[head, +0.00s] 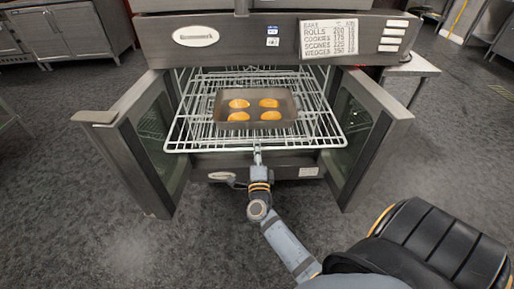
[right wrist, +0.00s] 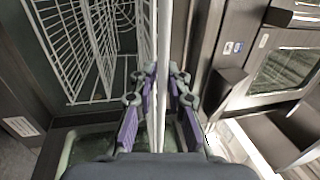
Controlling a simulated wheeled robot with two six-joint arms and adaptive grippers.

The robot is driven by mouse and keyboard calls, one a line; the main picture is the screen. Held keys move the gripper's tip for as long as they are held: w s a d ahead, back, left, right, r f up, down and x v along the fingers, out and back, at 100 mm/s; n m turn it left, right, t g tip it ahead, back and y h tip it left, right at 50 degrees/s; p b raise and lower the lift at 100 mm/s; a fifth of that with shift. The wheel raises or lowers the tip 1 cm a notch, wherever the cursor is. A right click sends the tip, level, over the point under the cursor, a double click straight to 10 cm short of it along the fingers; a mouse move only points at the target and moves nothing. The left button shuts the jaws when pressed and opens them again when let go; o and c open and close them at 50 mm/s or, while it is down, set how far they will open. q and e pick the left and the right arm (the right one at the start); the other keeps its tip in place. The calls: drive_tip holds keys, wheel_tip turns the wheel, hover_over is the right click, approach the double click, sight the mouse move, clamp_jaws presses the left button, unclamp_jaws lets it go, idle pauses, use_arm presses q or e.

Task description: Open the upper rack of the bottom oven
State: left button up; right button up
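The bottom oven (head: 228,173) has both glass doors, left (head: 150,140) and right (head: 360,135), swung open. Its upper wire rack (head: 185,138) sticks well out between them and looks level. A dark baking tray (head: 254,110) with several golden-orange pieces lies on it. My right gripper (head: 257,155) is at the middle of the rack's front edge. In the right wrist view its fingers (right wrist: 163,85) close on both sides of the white front bar (right wrist: 163,40). My left gripper is not in view.
A panel with a baking-times sign (head: 328,37) runs above the opening. More wire racking shows beneath the upper rack, partly hidden. Grey cabinets (head: 70,32) stand at the back left and a small table (head: 412,68) at the right. The floor before the left door is clear.

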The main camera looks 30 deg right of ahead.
drive_tip(key=shift+o, duration=1.2)
drive_tip(key=v, duration=0.7)
drive_tip(key=shift+s+a, duration=0.2)
